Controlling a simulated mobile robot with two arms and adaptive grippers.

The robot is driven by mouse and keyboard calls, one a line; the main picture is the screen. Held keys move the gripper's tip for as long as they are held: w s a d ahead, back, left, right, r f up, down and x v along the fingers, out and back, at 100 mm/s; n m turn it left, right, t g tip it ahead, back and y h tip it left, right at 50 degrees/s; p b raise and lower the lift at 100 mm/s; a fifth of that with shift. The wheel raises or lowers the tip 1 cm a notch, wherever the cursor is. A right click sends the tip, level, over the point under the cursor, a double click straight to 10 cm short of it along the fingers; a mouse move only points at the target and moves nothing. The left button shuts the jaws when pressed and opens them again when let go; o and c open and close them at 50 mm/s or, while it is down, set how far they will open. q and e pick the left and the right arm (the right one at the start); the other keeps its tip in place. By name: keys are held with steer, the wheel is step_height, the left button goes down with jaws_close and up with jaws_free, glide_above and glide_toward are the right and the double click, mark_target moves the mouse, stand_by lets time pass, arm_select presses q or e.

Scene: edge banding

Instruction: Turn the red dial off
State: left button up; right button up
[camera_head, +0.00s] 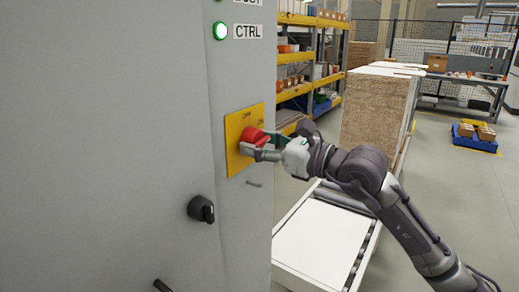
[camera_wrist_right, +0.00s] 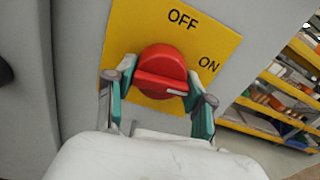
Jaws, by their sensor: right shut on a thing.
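The red dial (camera_head: 254,138) sits on a yellow plate (camera_head: 236,160) on the side of a grey cabinet. In the right wrist view the red dial (camera_wrist_right: 161,72) shows on the yellow plate (camera_wrist_right: 200,32), which reads OFF at the top and ON at the right. The white mark on the dial's handle points right, towards ON. My right gripper (camera_head: 262,146) is closed around the dial; in the wrist view its fingers (camera_wrist_right: 156,88) hold it from the left and the right. My left gripper is in neither view.
A lit green CTRL lamp (camera_head: 220,31) is above the plate, and a black knob (camera_head: 202,209) is on the cabinet below left. A conveyor (camera_head: 322,240) lies below my right arm, with stacked boards (camera_head: 374,110) behind it. Shelves (camera_head: 300,60) stand further back.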

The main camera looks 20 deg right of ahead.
steer(key=n+b, duration=0.2)
steer(key=b, duration=0.1)
steer(key=n+b, duration=0.3)
steer(key=shift+d+f, duration=0.1)
steer(key=shift+f, duration=0.1)
steer(key=n+b, duration=0.2)
steer(key=shift+n, duration=0.4)
steer(key=n+b, duration=0.3)
steer(key=n, duration=0.1)
steer(key=shift+r+n, duration=0.15)
steer(key=shift+n, duration=0.15)
steer(key=n+b, duration=0.1)
steer(key=n, duration=0.3)
steer(key=shift+w+r, duration=0.1)
steer(key=shift+b, duration=0.3)
steer(key=o, duration=1.2)
steer(key=shift+c, duration=0.2)
steer(key=shift+r, duration=0.1)
